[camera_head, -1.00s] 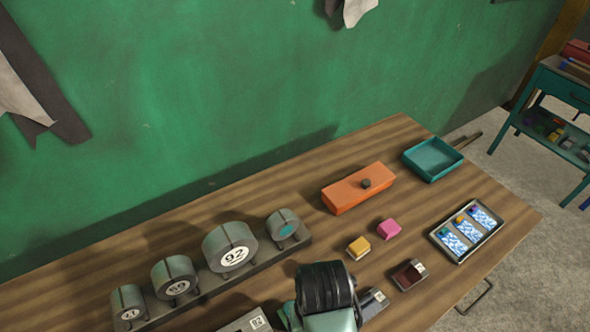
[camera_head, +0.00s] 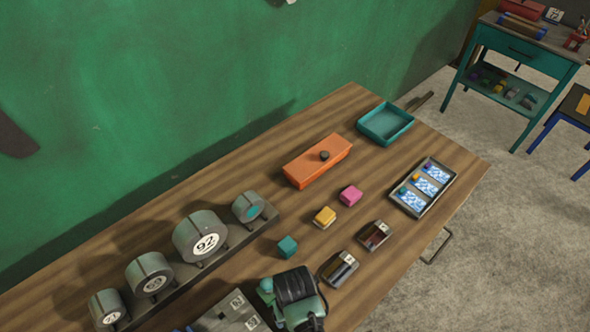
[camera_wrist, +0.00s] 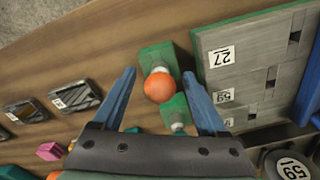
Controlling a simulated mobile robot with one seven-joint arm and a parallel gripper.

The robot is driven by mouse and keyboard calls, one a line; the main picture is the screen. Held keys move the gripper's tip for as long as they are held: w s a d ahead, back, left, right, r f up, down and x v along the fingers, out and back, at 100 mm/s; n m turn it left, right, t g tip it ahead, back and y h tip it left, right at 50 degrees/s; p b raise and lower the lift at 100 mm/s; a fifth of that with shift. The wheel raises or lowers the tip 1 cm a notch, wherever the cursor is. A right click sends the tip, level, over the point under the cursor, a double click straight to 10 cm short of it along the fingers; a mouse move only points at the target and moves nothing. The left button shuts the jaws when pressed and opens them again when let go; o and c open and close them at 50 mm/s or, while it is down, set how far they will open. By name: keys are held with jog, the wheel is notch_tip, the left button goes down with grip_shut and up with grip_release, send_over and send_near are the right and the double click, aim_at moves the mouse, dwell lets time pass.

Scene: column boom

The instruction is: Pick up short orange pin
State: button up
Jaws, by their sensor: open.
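A round orange top (camera_wrist: 160,86), which looks like the orange pin seen from above, is near the middle of the wrist view. It is by a green block (camera_wrist: 152,54), with another green piece (camera_wrist: 178,110) just below it. The pin's length cannot be told from above. My gripper (camera_wrist: 160,84) is open, its two blue fingers on either side of the orange top and apart from it. The height of the fingertips above it is unclear. In the head view the pin does not show; my arm seems to cover that spot.
A grey slotted board (camera_wrist: 245,75) with number labels lies close right of my gripper. Small trays (camera_head: 340,269) and pink (camera_head: 351,195) and yellow (camera_head: 325,217) blocks lie nearby. A row of numbered grey cylinders (camera_head: 200,238), an orange box (camera_head: 318,160) and a teal tray (camera_head: 385,124) stand farther back.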

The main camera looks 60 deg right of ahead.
jog(key=shift+f, duration=0.5)
grip_shut()
notch_tip(320, 180, up, 10)
jog(key=shift+r+b, duration=0.1)
jog(key=shift+b, duration=0.4)
